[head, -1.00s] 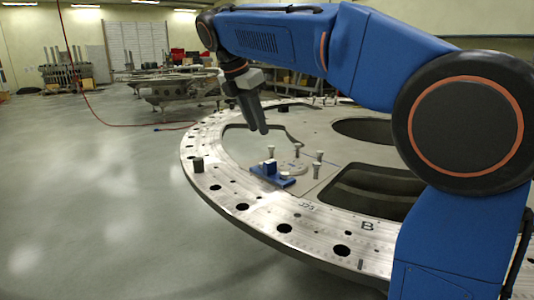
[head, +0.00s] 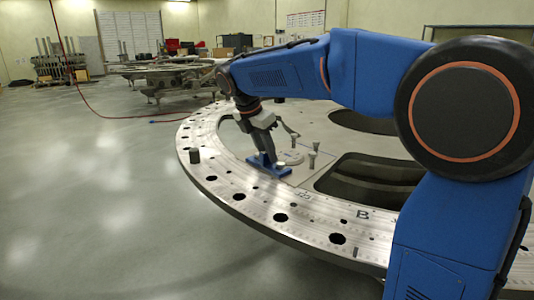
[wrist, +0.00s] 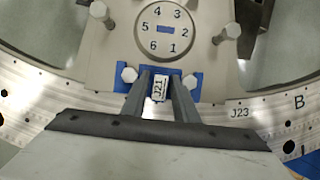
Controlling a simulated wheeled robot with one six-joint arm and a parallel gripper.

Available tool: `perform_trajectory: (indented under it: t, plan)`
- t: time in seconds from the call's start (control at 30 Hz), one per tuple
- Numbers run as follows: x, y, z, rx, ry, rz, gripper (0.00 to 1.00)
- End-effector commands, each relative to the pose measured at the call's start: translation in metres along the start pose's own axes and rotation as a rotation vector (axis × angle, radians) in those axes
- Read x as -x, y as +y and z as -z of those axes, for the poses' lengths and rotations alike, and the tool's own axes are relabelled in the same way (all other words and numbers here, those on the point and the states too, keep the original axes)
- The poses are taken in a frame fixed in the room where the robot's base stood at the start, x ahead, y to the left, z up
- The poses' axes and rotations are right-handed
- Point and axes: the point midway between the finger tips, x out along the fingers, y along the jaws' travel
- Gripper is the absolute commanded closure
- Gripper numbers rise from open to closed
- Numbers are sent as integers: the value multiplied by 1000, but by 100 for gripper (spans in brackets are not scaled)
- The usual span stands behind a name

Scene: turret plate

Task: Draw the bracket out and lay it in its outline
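The blue bracket or holder (head: 281,171) is on the turret plate's inner rim. In the wrist view its blue base (wrist: 120,86) shows on both sides of my fingers, with a pale bolt head on each side. My gripper (head: 266,158) is down at it, fingers pointing down. In the wrist view my two fingers (wrist: 160,80) straddle a white J21 label (wrist: 159,89), close on both sides. I cannot tell whether they press on the part; they hide much of it. A J23 mark (wrist: 240,112) is on the metal ring to the right.
A pale round dial (wrist: 163,30) numbered 1 to 6 lies just beyond the bracket. Upright pins (wrist: 230,33) stand around it. Large openings (head: 370,180) lie to the right.

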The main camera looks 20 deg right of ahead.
Motion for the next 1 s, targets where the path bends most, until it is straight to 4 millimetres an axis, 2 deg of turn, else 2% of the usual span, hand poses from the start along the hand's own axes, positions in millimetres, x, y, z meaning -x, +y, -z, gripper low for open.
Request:
perform_trajectory:
  t: [0.37, 0.47, 0.5, 1.0]
  plan:
    - [-4, 0, 0, 0, 0, 0, 73]
    - [-4, 0, 0, 0, 0, 0, 97]
    - [-4, 0, 0, 0, 0, 0, 100]
    - [-1, 0, 6, 0, 0, 0, 100]
